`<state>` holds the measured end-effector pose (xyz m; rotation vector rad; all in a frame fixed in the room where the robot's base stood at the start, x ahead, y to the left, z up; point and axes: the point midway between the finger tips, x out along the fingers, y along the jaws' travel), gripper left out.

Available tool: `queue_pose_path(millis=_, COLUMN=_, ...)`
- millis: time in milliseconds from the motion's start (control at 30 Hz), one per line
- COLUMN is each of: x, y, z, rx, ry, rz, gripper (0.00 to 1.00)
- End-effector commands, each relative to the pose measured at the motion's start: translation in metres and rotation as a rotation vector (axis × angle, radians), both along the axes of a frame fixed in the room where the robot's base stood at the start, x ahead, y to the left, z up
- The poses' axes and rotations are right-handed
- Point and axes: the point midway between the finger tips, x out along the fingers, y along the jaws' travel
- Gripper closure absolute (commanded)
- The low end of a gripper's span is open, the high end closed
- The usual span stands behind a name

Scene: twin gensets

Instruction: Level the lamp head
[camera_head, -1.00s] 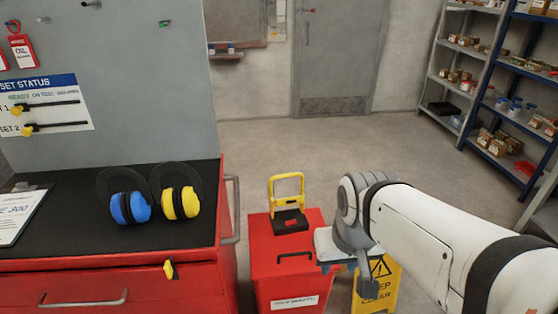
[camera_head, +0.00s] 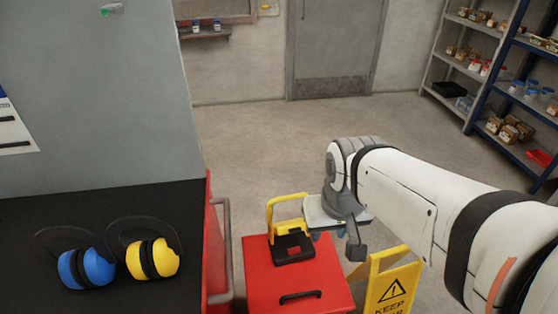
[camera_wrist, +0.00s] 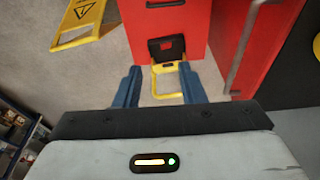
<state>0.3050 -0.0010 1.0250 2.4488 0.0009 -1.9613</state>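The lamp on the red cabinet appears to be a yellow tubular frame (camera_head: 286,210) with a black part (camera_head: 292,248) at its foot, likely the head. The black part lies low on the cabinet top; its exact tilt is hard to judge. In the wrist view the black part (camera_wrist: 166,48) and yellow frame (camera_wrist: 172,68) show beyond and between my fingers. My gripper (camera_head: 335,242) is beside the lamp's right in the head view. In the wrist view my gripper (camera_wrist: 160,68) has its two blue fingers wide apart, with nothing held.
The red cabinet (camera_head: 325,280) stands beside a bench with a black top (camera_head: 140,215) and blue and yellow earmuffs (camera_head: 87,268). A yellow floor sign (camera_head: 388,290) stands right of the cabinet. Shelves (camera_head: 510,100) line the right wall. Open floor lies behind.

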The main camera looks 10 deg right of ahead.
Motion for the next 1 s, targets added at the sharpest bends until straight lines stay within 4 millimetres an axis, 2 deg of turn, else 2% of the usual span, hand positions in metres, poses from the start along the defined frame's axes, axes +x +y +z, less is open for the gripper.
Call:
queue_pose_path(millis=133, x=0.0, y=0.0, z=0.0, rx=0.0, ry=0.0, rz=0.0, gripper=0.64)
queue_pose_path(millis=233, x=0.001, y=0.0, z=-0.003, rx=0.001, ry=-0.001, rz=0.001, gripper=0.56)
queue_pose_path(millis=333, x=0.011, y=0.0, z=-0.017, rx=0.003, ry=-0.008, rz=0.007, gripper=0.48)
queue_pose_path(millis=433, x=0.033, y=0.002, z=-0.045, rx=0.007, ry=-0.025, rz=0.023, gripper=0.42)
queue_pose_path(millis=600, x=0.087, y=0.003, z=-0.107, rx=0.014, ry=-0.074, rz=0.054, gripper=0.42)
queue_pose_path(millis=800, x=0.146, y=0.002, z=-0.168, rx=0.015, ry=-0.132, rz=0.082, gripper=0.42)
queue_pose_path(millis=900, x=0.165, y=0.001, z=-0.187, rx=0.014, ry=-0.153, rz=0.09, gripper=0.42)
queue_pose_path(millis=1000, x=0.177, y=0.001, z=-0.197, rx=0.012, ry=-0.166, rz=0.094, gripper=0.42)
